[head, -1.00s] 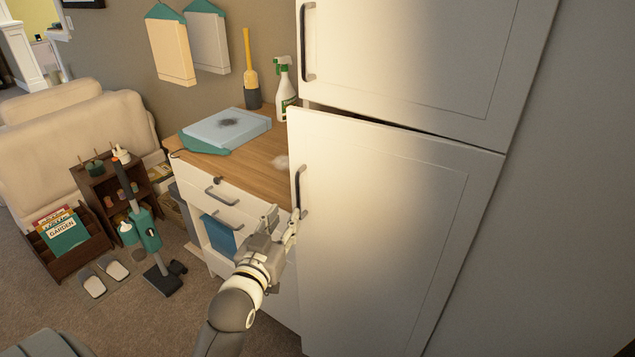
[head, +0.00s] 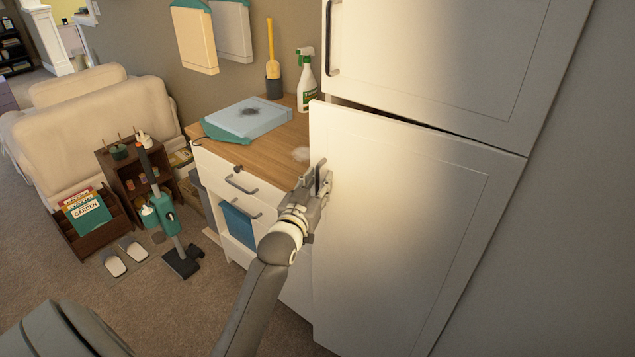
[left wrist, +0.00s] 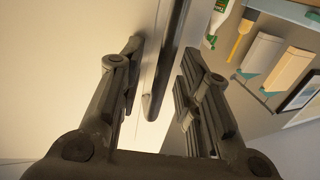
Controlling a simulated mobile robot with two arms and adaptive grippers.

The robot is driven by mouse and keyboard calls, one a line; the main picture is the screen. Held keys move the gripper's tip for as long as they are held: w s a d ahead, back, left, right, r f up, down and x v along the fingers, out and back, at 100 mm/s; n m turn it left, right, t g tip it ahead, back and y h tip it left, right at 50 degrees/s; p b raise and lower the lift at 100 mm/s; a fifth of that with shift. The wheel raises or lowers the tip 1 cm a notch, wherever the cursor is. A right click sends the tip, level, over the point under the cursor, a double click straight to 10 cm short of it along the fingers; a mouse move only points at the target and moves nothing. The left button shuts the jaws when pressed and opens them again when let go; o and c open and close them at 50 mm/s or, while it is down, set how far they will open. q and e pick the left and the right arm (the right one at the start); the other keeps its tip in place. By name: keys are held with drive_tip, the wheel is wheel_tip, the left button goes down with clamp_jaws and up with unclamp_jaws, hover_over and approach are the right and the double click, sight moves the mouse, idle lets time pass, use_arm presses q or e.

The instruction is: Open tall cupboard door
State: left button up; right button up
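The tall white cupboard has an upper door (head: 430,60) and a lower door (head: 400,230). The lower door stands slightly ajar, with a dark gap along its top edge. My left gripper (head: 318,180) is at the upper left edge of the lower door, over its handle, which it mostly hides in the head view. In the left wrist view the dark bar handle (left wrist: 167,65) lies between the two spread fingers of the gripper (left wrist: 161,57), with room on both sides. The upper door's handle (head: 332,40) is free. My right gripper is not in view.
A white drawer unit (head: 215,165) with a wooden top adjoins the cupboard on the left. A spray bottle (head: 306,82), a brush (head: 272,65) and a blue folded item (head: 250,118) are on it. A stick vacuum (head: 165,215) stands on the carpet in front of a brown shelf (head: 125,180).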

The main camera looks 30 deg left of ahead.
use_arm(q)
clamp_jaws()
idle(0.4)
